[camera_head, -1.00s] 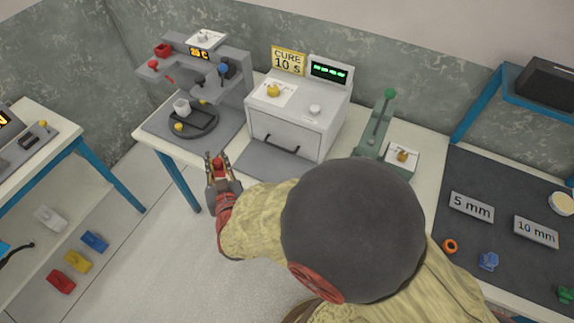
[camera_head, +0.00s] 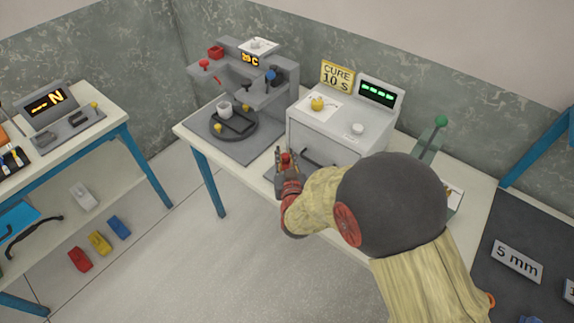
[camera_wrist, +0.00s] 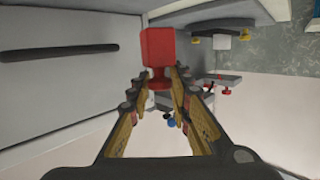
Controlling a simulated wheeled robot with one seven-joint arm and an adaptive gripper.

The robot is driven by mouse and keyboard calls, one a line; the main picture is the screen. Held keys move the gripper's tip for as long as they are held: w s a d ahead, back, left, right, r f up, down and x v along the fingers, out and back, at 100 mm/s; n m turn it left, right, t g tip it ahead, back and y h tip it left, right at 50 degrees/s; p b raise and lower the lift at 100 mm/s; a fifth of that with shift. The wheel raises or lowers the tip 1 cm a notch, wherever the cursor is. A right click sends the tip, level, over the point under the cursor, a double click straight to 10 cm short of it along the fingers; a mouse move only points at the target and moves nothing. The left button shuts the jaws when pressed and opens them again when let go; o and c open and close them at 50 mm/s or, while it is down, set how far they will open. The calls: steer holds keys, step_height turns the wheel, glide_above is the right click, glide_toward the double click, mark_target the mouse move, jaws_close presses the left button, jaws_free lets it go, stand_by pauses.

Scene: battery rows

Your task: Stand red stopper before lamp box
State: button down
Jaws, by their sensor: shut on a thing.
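My gripper (camera_head: 285,161) is shut on the red stopper (camera_wrist: 158,46). In the wrist view the stopper's blocky red head sticks out beyond the fingertips, and its narrower lower part sits between them. The lamp box (camera_head: 338,128) is the white box with a green display, a dial and a dark front handle. In the head view my gripper is near the box's front left corner, at the table's front side. The wrist view shows the box's front (camera_wrist: 60,85) at the left, apart from the stopper. My arm hides part of the box's lower front.
Left of the box stands a grey station (camera_head: 247,95) with a round dark plate and a white cup (camera_head: 224,109). A green-knobbed lever (camera_head: 433,135) stands right. My arm covers the table front there.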

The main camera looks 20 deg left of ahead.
mark_target(288, 167)
steer(key=shift+w+d+f+b, duration=0.15)
steer(key=shift+f+b, duration=0.35)
steer(key=shift+f, duration=0.5)
steer(key=shift+w+f+b, duration=0.25)
steer(key=shift+f+b, duration=0.2)
steer(key=shift+f, duration=0.55)
steer(key=shift+f, duration=0.15)
steer(key=c, duration=1.6)
jaws_free()
steer(key=shift+c, duration=0.2)
steer(key=p+v, duration=0.3)
steer(key=v, duration=0.9)
